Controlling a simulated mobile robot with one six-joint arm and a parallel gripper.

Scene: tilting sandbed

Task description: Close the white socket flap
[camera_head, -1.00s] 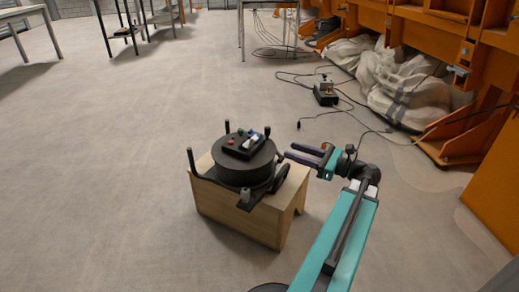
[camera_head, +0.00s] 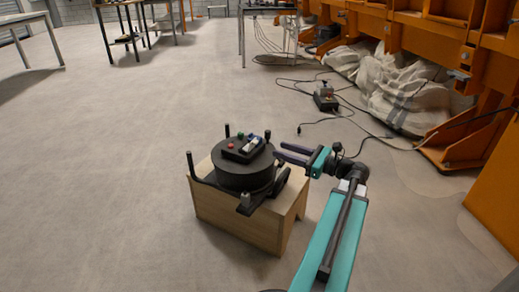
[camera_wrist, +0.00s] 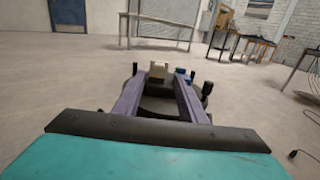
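A black control box (camera_head: 242,148) with coloured buttons lies on top of a black round drum (camera_head: 243,170). The white socket flap (camera_head: 252,142) is a small pale piece on the box. In the wrist view the flap (camera_wrist: 159,69) appears as a pale block standing up beyond my fingertips, roughly centred between them. My gripper (camera_head: 279,151) is level with the drum's right side, close to the box. In the wrist view my gripper (camera_wrist: 160,80) has its two purple fingers spread, with nothing held between them. Any contact with the drum cannot be told.
The drum sits on a wooden block (camera_head: 247,215), with upright black posts (camera_head: 190,165) around it. White sacks (camera_head: 400,95) and an orange frame (camera_head: 455,70) stand right.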

